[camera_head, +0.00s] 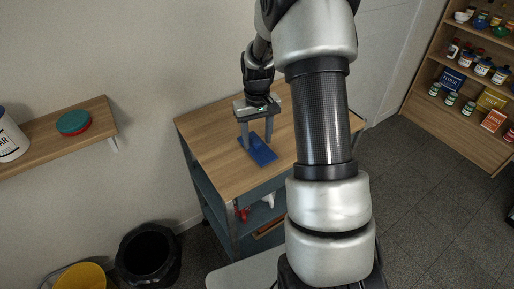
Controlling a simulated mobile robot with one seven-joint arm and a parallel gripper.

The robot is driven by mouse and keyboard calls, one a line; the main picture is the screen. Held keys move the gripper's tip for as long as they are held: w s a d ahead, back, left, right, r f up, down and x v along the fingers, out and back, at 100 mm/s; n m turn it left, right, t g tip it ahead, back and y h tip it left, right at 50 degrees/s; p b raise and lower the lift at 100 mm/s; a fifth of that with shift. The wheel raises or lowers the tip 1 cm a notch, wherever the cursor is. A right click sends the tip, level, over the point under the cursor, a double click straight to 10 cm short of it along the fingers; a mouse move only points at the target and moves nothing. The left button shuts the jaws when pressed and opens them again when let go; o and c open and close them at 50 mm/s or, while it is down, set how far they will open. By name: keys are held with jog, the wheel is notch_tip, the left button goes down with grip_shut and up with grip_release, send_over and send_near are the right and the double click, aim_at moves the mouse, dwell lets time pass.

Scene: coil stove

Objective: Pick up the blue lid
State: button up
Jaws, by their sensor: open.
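The blue lid (263,154) is a flat blue rectangle lying on the wooden top of a cart (212,146). My gripper (257,146) is open and points down over the lid's far part, with its two fingers apart, one on each side. I cannot tell how high the fingertips are above the cart top. My arm reaches in from the right and hides part of the cart.
A wooden wall shelf (98,113) on the left holds a red-and-teal round container (73,123) and a white canister (8,138). A black bin (148,256) and a yellow bucket (80,277) stand on the floor. A stocked shelf unit (455,132) is at right.

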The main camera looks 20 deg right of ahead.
jog(key=c, duration=1.1)
